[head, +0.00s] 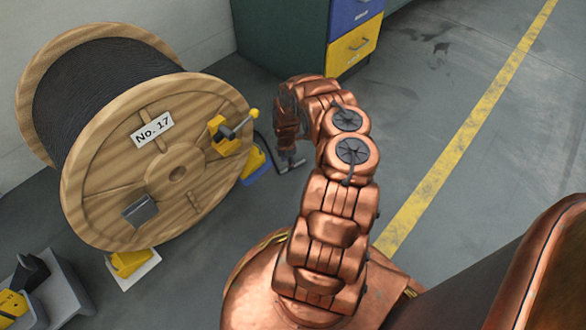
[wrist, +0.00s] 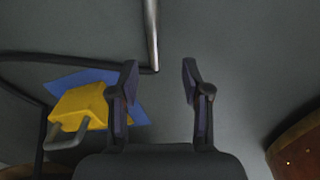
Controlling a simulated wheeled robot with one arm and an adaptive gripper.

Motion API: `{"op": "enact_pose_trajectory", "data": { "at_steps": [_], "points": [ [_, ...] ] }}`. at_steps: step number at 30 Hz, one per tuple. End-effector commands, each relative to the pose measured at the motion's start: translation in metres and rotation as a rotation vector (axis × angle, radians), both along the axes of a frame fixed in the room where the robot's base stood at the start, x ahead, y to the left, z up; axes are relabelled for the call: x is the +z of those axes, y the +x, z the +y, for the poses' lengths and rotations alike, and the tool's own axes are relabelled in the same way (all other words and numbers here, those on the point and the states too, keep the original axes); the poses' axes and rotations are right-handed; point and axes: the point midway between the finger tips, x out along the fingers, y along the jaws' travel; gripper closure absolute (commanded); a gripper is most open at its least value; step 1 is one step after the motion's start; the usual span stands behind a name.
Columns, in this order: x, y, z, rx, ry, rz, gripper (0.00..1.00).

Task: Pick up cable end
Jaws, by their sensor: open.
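The wooden spool labelled No. 17 (head: 172,160) stands at the left of the head view, wound with black cable (head: 100,85). A black cable length hangs from its right side to the floor. In the wrist view this dark cable (wrist: 70,57) comes in from the left and meets a silver rod-like piece (wrist: 151,30), apparently the cable end, on the floor. A pale metal piece (head: 291,165) shows below my gripper (head: 289,150) in the head view. My gripper (wrist: 160,75) is open and points down, with the rod's near tip between its fingertips in the picture. Contact cannot be told.
A yellow chock (wrist: 82,106) on a blue plate lies just left of my fingers. A cabinet with blue and yellow drawers (head: 352,45) stands behind. The floor right of my arm is clear, with a yellow line (head: 465,125).

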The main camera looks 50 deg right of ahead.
Motion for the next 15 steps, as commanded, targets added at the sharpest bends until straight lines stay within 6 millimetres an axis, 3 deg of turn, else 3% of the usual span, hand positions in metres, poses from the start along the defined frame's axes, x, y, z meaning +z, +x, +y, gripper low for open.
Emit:
{"op": "enact_pose_trajectory", "data": {
  "at_steps": [12, 15],
  "points": [
    [-0.046, 0.009, 0.000, -0.001, -0.001, -0.003, 0.52],
    [-0.049, 0.008, -0.001, -0.001, -0.003, -0.002, 0.52]
  ]
}}
